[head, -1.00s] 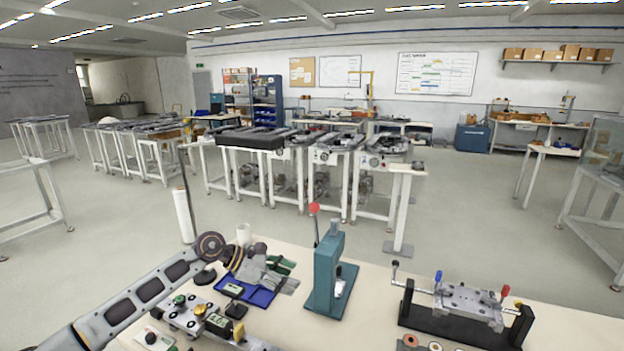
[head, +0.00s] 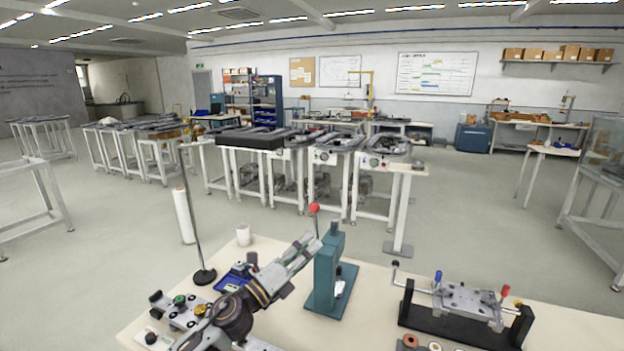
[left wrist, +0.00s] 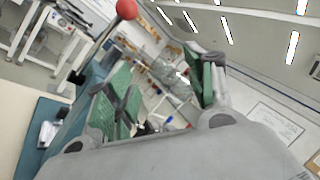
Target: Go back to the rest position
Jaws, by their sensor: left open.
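My left gripper (head: 304,250) is raised over the workbench (head: 385,285), just left of the teal press (head: 325,268) with a red ball knob (head: 314,208). In the left wrist view my left gripper (left wrist: 160,95) has its green-padded fingers wide apart with nothing between them. The red knob (left wrist: 127,9) and the teal press (left wrist: 38,140) show at the left there. The arm partly hides the blue tray (head: 232,277) in the head view. My right gripper is not in view.
A clamp fixture (head: 468,302) on a black base stands at the bench's right. A metal fixture with knobs (head: 180,312) lies at the left, near a thin pole on a round black foot (head: 204,277).

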